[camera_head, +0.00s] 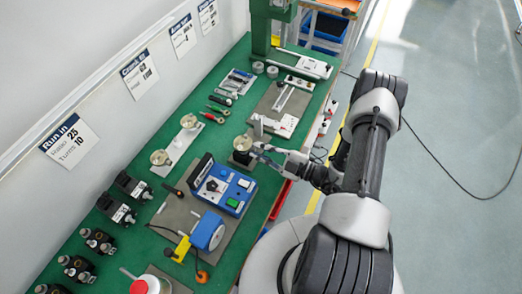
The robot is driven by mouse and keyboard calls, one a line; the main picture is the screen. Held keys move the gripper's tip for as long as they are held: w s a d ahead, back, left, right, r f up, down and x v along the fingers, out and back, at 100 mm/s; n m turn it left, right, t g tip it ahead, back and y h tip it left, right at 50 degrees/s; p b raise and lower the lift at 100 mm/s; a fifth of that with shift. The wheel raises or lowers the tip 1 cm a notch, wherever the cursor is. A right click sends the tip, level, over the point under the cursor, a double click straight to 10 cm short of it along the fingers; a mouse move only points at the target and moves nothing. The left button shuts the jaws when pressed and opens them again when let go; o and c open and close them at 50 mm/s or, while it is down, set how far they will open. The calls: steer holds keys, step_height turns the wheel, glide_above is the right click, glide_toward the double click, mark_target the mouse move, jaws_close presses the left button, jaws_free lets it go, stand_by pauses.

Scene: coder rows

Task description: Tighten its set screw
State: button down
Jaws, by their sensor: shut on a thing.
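My gripper (259,146) reaches in from the right over the green bench. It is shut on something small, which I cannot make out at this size. Its fingers are close to the right side of a round brass-coloured part (242,143) on a dark block (241,159). I cannot tell whether they touch. No set screw can be made out. Several hand tools with red, green and dark handles (217,109) lie on the bench to the upper left of the gripper.
A blue test box (224,186) and a blue motor-like unit (207,231) stand on a grey mat below the gripper. Two round metal parts sit on a pale plate (175,148) to the left. Dark units (115,207) line the wall side. A green press column (261,25) stands at the far end.

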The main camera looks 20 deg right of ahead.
steer(key=shift+d+f, duration=0.1)
steer(key=shift+f, duration=0.05)
steer(key=c, duration=1.5)
jaws_free()
steer(key=v, duration=1.2)
